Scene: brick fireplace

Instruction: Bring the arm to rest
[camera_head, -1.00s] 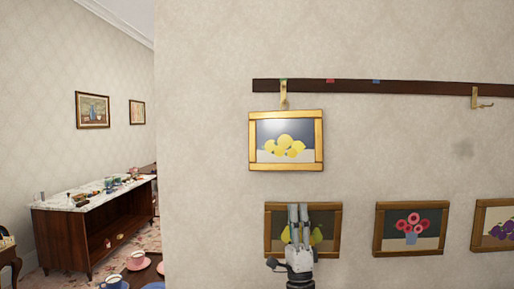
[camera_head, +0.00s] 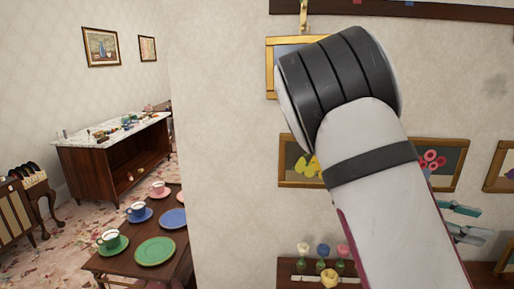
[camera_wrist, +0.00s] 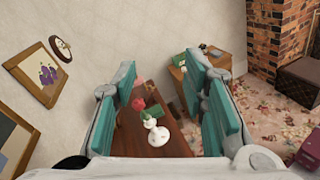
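My arm (camera_head: 375,190) is raised close in front of the head camera and covers much of the wall. My gripper (camera_head: 464,222) shows at the right of the head view, with its teal fingers apart and nothing between them. In the wrist view my gripper (camera_wrist: 165,100) also has its two teal finger pads wide apart and empty. It faces a dark wooden table (camera_wrist: 150,142) with a white object (camera_wrist: 159,135) and flowers on it, seen beyond the fingers.
A gold-framed picture (camera_head: 271,72) hangs under a brass hook (camera_head: 304,14), partly behind my arm. A table (camera_head: 108,263) with plates and cups stands at lower left. A brick fireplace (camera_wrist: 275,35) shows in the wrist view.

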